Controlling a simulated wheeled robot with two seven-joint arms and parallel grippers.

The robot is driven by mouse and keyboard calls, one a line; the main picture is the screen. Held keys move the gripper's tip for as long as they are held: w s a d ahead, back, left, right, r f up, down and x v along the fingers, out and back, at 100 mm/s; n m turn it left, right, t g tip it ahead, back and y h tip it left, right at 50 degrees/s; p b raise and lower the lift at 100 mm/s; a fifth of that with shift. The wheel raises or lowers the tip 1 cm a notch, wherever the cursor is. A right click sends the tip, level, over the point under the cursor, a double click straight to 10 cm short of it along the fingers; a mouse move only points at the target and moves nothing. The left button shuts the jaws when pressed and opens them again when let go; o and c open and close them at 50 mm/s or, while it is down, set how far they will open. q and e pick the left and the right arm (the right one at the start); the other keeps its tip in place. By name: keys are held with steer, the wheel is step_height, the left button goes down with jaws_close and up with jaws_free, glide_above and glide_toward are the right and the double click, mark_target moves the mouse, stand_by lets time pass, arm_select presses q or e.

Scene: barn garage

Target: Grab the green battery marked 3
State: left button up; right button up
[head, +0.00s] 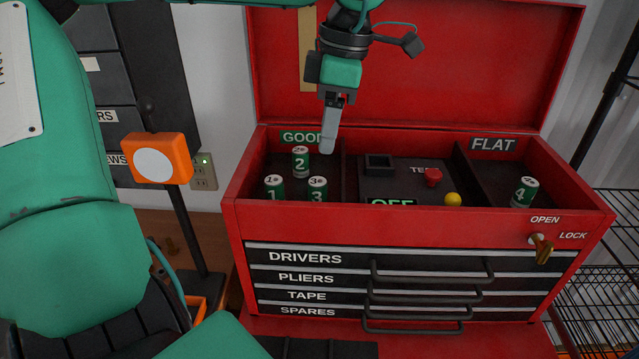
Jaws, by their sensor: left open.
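The green battery marked 3 (318,189) stands upright in the GOOD compartment at the left of the red toolbox (400,222). Battery 1 (274,187) stands to its left and battery 2 (300,161) behind it, both green. Battery 4 (524,192) is in the FLAT compartment at the right, partly hidden by the front wall. My left gripper (328,146) is open and empty, pointing down above and behind battery 3, apart from it. It is seen edge-on, so its fingers overlap. My right gripper is not in view.
The middle compartment holds a tester (405,180) with a red button (433,177) and a yellow knob (453,199). The raised lid (480,70) stands behind the compartments. A key (542,247) sits in the front lock. An orange box (157,158) stands left.

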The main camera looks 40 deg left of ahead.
arm_select(q)
steer(key=p, duration=0.1)
glide_above(318, 181)
steer(key=d, duration=0.1)
step_height(318, 181, down, 6)
steer(key=shift+s, duration=0.1)
steer(key=shift+f, duration=0.4)
steer(key=shift+f+p, duration=0.25)
steer(key=shift+p, duration=0.15)
steer(key=f, duration=0.1)
steer(key=a+f+p, duration=0.1)
steer(key=f, duration=0.1)
steer(key=shift+f+p, duration=0.4)
steer(key=shift+f, duration=0.25)
steer(key=shift+c, duration=0.2)
steer(key=c, duration=1.1)
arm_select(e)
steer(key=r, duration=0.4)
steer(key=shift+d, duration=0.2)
